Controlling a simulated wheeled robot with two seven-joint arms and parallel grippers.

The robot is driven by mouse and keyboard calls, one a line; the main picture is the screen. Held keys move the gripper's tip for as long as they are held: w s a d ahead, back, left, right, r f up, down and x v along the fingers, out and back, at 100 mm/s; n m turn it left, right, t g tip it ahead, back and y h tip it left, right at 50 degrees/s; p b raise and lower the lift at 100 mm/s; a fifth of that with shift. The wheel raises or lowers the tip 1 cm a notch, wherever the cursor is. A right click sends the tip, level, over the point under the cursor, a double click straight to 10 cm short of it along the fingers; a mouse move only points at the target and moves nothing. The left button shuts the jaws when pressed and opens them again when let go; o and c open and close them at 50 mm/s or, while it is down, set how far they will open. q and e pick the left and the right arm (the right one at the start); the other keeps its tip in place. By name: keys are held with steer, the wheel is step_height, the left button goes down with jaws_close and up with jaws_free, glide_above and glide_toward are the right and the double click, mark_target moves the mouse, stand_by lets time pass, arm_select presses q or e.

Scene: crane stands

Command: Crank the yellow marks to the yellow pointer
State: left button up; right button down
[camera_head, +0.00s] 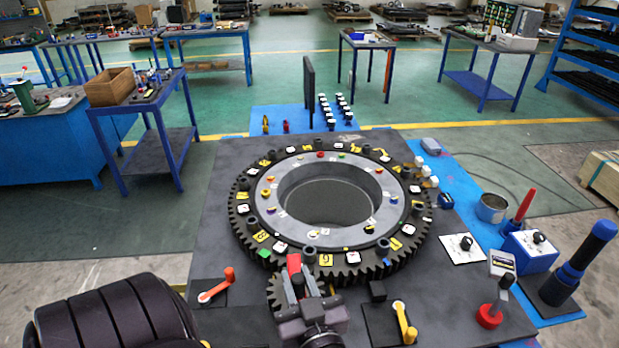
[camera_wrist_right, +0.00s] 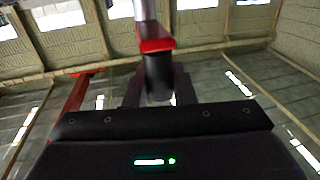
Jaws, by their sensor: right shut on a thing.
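A large dark ring gear (camera_head: 240,212) lies flat on the grey table. Yellow marks, such as one mark (camera_head: 262,236), and white marks sit around its toothed rim. A small pinion gear (camera_head: 274,293) is at the ring's near edge, partly hidden by my right gripper. My right gripper (camera_head: 297,280) is shut on a red crank handle (camera_head: 294,263) above the pinion. The red part (camera_wrist_right: 155,45) also shows in the right wrist view, above the gripper body. I cannot pick out a yellow pointer for certain. My left gripper is not in view.
An orange-red lever (camera_head: 217,285) stands left of the pinion and a yellow lever (camera_head: 404,322) right of it. A metal cup (camera_head: 491,208), a blue box (camera_head: 529,251) and a black-and-blue post (camera_head: 580,262) stand at the right. A dark upright panel (camera_head: 309,93) stands behind the ring.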

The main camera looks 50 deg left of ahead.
steer(key=shift+s+a+r, duration=0.1)
steer(key=shift+s+r, duration=0.05)
steer(key=c, duration=1.5)
jaws_free()
steer(key=shift+o, duration=1.2)
steer(key=shift+a, duration=0.15)
steer(key=shift+d, duration=0.25)
steer(key=b+v, duration=0.1)
steer(key=v, duration=0.2)
steer(key=b+v, duration=0.1)
steer(key=v, duration=0.3)
steer(key=shift+s+f, duration=0.1)
steer(key=shift+f, duration=0.1)
steer(key=shift+s+d+r, duration=0.1)
steer(key=shift+d, duration=0.05)
